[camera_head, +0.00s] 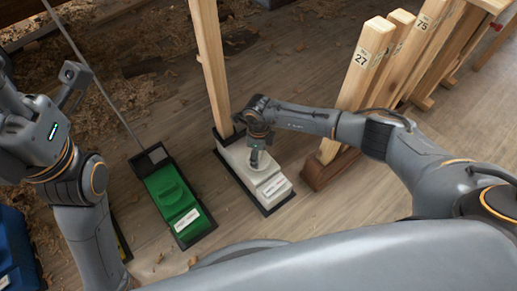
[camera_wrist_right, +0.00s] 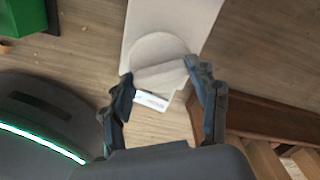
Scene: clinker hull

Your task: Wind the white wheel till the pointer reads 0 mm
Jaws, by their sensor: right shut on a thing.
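The white wheel (camera_wrist_right: 158,48) is a round disc with a raised bar across it, on top of a white block (camera_head: 232,155) with a black rim. My right gripper (camera_wrist_right: 160,72) is shut on the bar, one finger at each end; it also shows from above in the head view (camera_head: 257,150). There the gripper and wrist hide most of the wheel. A white label (camera_head: 272,186) lies at the block's near end, its print too small to read. I cannot make out a pointer or its reading. Of my left arm only wrist and links show, at the left edge.
A green block (camera_head: 178,199) with its own raised green grip stands left of the white one. A wooden post (camera_head: 209,62) rises behind the white block. Numbered timbers (camera_head: 362,75) lean at right on a brown foot (camera_head: 327,168). Shavings litter the floor.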

